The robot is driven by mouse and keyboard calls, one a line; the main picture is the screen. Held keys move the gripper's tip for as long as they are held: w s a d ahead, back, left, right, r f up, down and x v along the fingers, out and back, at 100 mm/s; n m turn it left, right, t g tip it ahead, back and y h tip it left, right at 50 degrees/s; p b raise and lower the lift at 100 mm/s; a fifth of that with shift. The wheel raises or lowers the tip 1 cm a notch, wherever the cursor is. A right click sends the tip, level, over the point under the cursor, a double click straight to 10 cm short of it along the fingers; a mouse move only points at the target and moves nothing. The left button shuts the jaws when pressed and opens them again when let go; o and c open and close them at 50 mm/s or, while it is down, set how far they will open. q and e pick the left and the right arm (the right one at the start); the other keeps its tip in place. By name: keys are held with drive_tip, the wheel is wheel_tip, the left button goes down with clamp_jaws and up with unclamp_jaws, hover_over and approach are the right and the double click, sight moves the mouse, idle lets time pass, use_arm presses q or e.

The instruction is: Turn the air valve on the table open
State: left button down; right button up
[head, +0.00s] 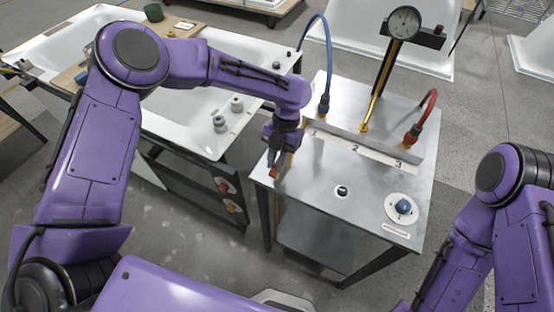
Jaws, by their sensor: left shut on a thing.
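A blue knob (403,206) sits on a round white plate at the front right of the metal-topped table (325,185). It may be the air valve; its setting is too small to read. My left gripper (274,168) points down at the table's left edge, well left of the blue knob. It is shut on a small reddish-orange thing (274,173), mostly hidden by the fingers, so I cannot tell what it is. My right arm is at the lower right, and its gripper is out of view.
A blue hose (329,60), a gauge (404,23) on a post and a red hose (428,103) rise behind the numbered strip (355,149). A small black-and-white fitting (342,191) is mid-table. A white tub (180,130) stands left.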

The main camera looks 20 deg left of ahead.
use_arm(q)
drive_tip(key=shift+w+r, duration=0.1)
drive_tip(key=c, duration=1)
unclamp_jaws()
drive_tip(key=shift+w+r, duration=0.1)
drive_tip(key=shift+r, duration=0.1)
drive_tip(key=b+v, duration=0.2)
drive_tip(key=v, duration=0.8)
drive_tip(key=shift+d, duration=0.1)
